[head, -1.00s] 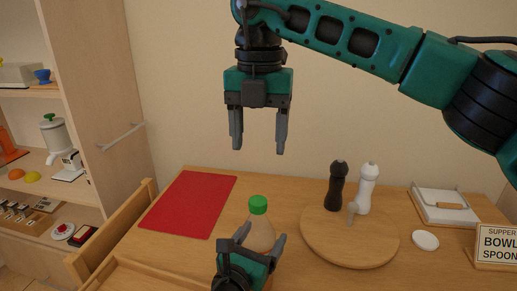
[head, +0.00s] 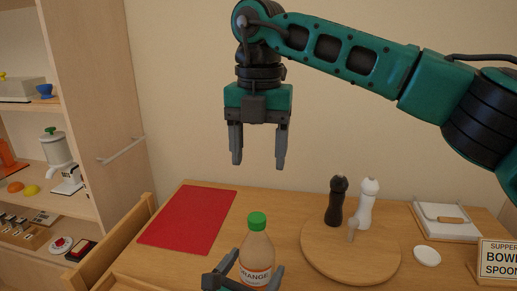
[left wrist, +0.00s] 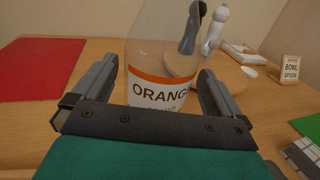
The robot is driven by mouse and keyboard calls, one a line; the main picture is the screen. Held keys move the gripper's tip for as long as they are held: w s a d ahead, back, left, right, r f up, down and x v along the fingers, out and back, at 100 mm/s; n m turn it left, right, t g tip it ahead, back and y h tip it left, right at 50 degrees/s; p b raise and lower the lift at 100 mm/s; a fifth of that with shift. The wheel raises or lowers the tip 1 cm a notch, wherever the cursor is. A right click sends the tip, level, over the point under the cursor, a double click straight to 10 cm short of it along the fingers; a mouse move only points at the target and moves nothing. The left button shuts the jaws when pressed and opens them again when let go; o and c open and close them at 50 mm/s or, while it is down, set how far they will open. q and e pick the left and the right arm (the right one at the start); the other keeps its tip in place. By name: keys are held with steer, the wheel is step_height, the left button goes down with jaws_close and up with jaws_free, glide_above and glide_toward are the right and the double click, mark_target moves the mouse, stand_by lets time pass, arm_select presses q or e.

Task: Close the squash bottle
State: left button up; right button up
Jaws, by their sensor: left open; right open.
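The squash bottle (head: 256,250) stands upright on the table, with an orange-banded "ORANGE" label and a green cap (head: 257,221) on top. Whether the cap is screwed tight cannot be told. My left gripper (head: 245,276) is open, its fingers on either side of the bottle's lower part in the head view. In the left wrist view the bottle (left wrist: 160,50) stands between the two open fingers, with its top out of frame. Contact with the fingers cannot be told. My right gripper (head: 258,160) is open and empty, pointing down, high above the table.
A red mat (head: 188,220) lies left of the bottle. To the right, a round wooden board (head: 350,260) carries a dark mill (head: 336,203) and a white mill (head: 367,205).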

arm_select(q)
steer(key=v, duration=0.9)
steer(key=shift+a, duration=0.1)
